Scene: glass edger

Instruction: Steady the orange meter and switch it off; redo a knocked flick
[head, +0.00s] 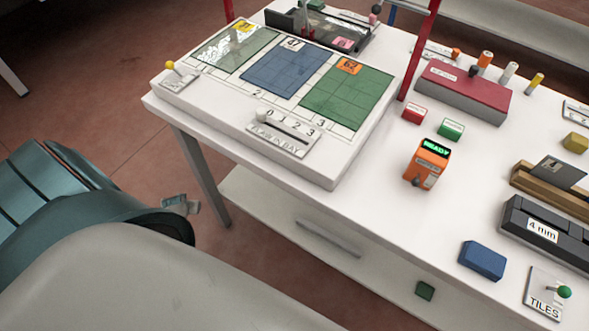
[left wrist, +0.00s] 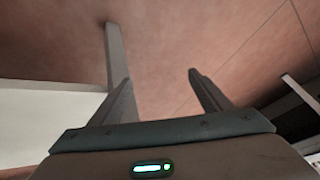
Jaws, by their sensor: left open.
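The orange meter (head: 428,163) stands upright on the white table, right of centre in the head view. Its green display is lit and reads READY. A small dark switch (head: 416,181) shows low on its front; its position is too small to tell. My left gripper (left wrist: 160,75) is open and empty in the left wrist view, with floor and a table leg beyond its fingers. In the head view the left gripper (head: 182,205) is mostly hidden behind my arm, off the table's left side and well away from the meter. My right gripper is not in view.
Red (head: 414,111) and green (head: 451,128) blocks stand just behind the meter. A blue block (head: 482,260) and a TILES switch plate (head: 545,293) lie nearer the front. The raised tile panel (head: 340,172) is left of the meter. White tabletop between them is clear.

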